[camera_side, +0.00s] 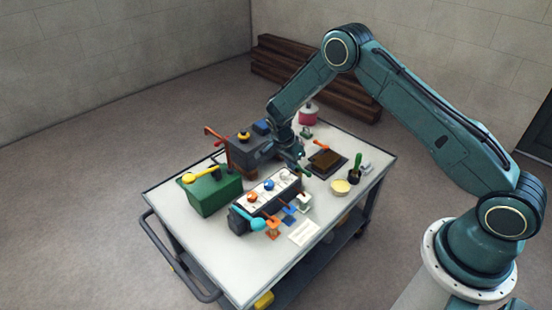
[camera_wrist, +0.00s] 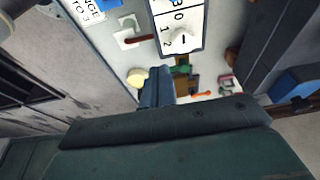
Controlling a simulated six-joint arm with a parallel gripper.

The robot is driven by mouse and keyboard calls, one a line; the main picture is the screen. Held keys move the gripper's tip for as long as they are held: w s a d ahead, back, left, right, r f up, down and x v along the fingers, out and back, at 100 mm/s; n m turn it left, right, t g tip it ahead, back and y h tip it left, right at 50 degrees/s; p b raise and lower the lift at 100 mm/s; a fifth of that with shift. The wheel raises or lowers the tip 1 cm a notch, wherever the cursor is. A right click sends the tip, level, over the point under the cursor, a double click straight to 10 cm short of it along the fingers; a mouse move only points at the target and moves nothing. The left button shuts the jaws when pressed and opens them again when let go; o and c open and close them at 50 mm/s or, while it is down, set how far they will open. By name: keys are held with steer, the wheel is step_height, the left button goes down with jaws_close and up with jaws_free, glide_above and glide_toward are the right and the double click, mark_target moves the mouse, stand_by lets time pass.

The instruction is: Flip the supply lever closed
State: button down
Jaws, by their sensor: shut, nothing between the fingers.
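My gripper (camera_side: 299,166) is shut and empty, low over the cart, at the far right end of the dark control box (camera_side: 240,222). In the wrist view its fingertips (camera_wrist: 157,74) point toward the box's white dial panel (camera_wrist: 178,28). A small green piece (camera_side: 305,171) is right by the fingertips. I cannot tell which is the supply lever.
The grey box (camera_side: 247,150) stands behind my gripper. Orange, blue and white pieces line the control box's front. The cart's front left is clear.

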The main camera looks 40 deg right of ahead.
mark_target(303, 172)
steer(key=x, duration=0.6)
steer(key=shift+d+f, duration=0.1)
steer(key=shift+f, duration=0.2)
steer(key=shift+d, duration=1.1)
steer(key=shift+d+f, duration=0.2)
steer(key=shift+d, duration=0.6)
